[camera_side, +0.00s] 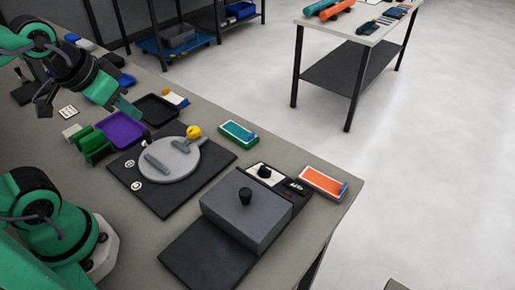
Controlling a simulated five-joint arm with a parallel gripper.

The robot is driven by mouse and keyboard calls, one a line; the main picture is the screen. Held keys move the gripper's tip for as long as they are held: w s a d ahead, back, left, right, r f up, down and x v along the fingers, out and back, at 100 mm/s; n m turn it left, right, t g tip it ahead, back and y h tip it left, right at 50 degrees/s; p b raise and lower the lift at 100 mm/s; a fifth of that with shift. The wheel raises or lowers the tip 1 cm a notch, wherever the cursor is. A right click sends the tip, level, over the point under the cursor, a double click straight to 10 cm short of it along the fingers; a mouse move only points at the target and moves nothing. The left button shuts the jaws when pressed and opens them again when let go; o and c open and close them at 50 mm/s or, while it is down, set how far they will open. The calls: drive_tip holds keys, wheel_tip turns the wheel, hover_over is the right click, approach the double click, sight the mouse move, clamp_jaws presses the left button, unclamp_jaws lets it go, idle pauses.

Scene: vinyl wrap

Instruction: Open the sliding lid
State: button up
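A grey box-shaped lid (237,222) with a black knob (245,196) on top sits on a dark flat base (205,257) at the front right of the bench. The base shows bare in front of the lid. My gripper (120,103) is at the upper left, above the purple and black trays, well away from the lid. It touches no part of the lid. Its jaws are too small and dark to tell whether they are open.
A dark board with a grey round plate (172,160) and a yellow knob lies left of the lid. Purple (121,131) and black trays and green blocks (93,147) stand beyond it. A green case (237,132) and an orange case (323,183) lie along the far edge.

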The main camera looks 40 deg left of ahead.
drive_tip(key=o, duration=0.3)
drive_tip(key=shift+w+d, duration=0.1)
drive_tip(key=shift+w, duration=0.05)
drive_tip(key=shift+o, duration=0.8)
drive_tip(key=shift+w+d, duration=0.15)
drive_tip(key=shift+d, duration=0.05)
drive_tip(key=g, duration=0.5)
approach(245, 192)
drive_tip(key=shift+w+a+f, duration=0.1)
drive_tip(key=shift+w+a, duration=0.25)
drive_tip(key=shift+a, duration=0.15)
drive_tip(key=shift+d+f+g, duration=0.25)
drive_tip(key=shift+d+g, duration=0.05)
drive_tip(key=shift+d, duration=0.25)
drive_tip(key=shift+f, duration=0.1)
drive_tip(key=shift+f, duration=3.85)
drive_tip(key=shift+c, duration=0.2)
